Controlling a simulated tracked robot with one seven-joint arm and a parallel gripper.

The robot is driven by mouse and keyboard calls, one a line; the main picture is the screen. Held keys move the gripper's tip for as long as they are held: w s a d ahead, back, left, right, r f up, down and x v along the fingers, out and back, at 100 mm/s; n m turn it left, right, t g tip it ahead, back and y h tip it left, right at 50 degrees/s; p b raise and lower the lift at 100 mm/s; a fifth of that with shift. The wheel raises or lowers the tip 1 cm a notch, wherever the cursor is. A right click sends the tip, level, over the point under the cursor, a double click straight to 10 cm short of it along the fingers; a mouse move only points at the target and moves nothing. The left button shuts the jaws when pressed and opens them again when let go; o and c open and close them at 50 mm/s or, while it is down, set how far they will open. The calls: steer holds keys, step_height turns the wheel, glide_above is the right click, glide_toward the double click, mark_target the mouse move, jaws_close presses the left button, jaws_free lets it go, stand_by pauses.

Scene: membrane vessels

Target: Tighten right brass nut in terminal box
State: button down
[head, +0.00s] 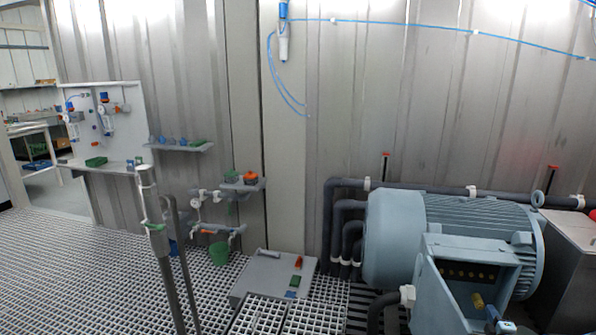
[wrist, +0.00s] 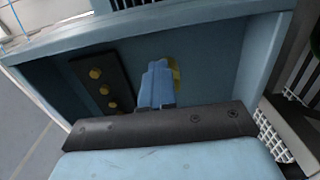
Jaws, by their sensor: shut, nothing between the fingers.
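The terminal box (head: 430,280) is open on the front of the blue-grey motor. A row of small brass nuts (head: 464,273) sits on a dark strip inside it. In the wrist view, several brass nuts (wrist: 103,90) show on the dark strip (wrist: 86,68), left of my fingers. My gripper (wrist: 159,66) has its blue fingers together, pointing into the box, apart from those nuts. It also shows in the head view (head: 491,311), low at the box. A larger brass-yellow piece (wrist: 175,72) lies just behind the fingertips, partly hidden; whether they touch it I cannot tell.
The box's raised rim (wrist: 150,33) surrounds my fingers. The motor (head: 400,235) stands behind, with dark pipes (head: 345,225) to its left and a grey cabinet (head: 575,250) to its right. Grating floor (head: 90,255) lies open at left.

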steer(key=shift+w+f, duration=0.3)
steer(key=shift+w, duration=0.1)
steer(key=shift+w+f, duration=0.15)
steer(key=shift+f, duration=0.5)
steer(key=shift+d+f, duration=0.1)
steer(key=shift+s+d+f, duration=0.1)
steer(key=shift+s+d, duration=0.15)
steer(key=v, duration=0.6)
